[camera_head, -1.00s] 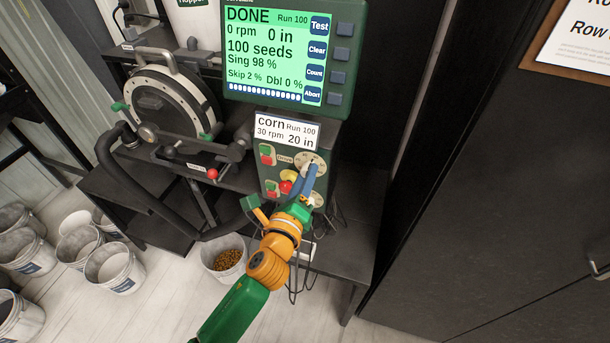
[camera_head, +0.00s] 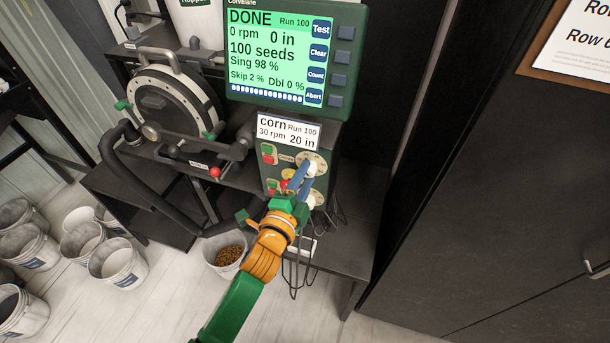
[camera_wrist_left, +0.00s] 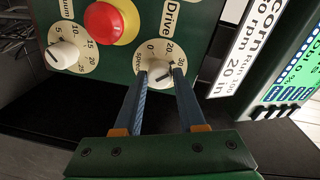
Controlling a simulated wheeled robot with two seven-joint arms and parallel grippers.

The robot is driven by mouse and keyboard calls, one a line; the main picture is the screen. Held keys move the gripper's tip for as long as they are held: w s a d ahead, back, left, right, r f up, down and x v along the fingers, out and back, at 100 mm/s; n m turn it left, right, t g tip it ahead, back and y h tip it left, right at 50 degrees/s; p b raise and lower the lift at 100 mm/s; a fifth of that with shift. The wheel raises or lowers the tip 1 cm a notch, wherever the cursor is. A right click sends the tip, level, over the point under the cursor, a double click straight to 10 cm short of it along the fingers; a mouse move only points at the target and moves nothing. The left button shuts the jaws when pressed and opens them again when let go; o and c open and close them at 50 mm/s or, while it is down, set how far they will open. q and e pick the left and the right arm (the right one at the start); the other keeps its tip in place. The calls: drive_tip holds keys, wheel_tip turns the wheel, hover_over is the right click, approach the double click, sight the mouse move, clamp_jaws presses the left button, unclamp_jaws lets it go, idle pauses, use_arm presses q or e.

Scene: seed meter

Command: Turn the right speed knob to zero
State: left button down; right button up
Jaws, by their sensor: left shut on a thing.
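The Drive speed knob (camera_head: 311,165) is white on a round pale dial, high on the green panel below the screen. In the left wrist view the knob (camera_wrist_left: 160,74) sits between my two blue fingers, under the word Drive. Its dark mark appears to point toward the 30 side, but the fingers cover part of the dial. My left gripper (camera_head: 304,175) is shut on this knob, with one finger on each side. My right gripper is not in view.
A red stop button on yellow (camera_wrist_left: 106,21) and the vacuum knob (camera_wrist_left: 62,55) are close beside the Drive dial. The screen (camera_head: 278,58) above reads DONE and 0 rpm. A bucket of seeds (camera_head: 226,250) and white buckets (camera_head: 117,266) stand on the floor.

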use_arm(q)
drive_tip(key=shift+n+t+h, duration=0.4)
drive_tip(key=shift+n+h, duration=0.1)
drive_tip(key=shift+n, duration=7.4)
drive_tip(key=c, duration=0.7)
unclamp_jaws()
drive_tip(key=shift+o, duration=1.1)
drive_tip(key=shift+w+f, duration=0.1)
drive_tip(key=v, duration=0.7)
drive_tip(key=shift+b, duration=0.3)
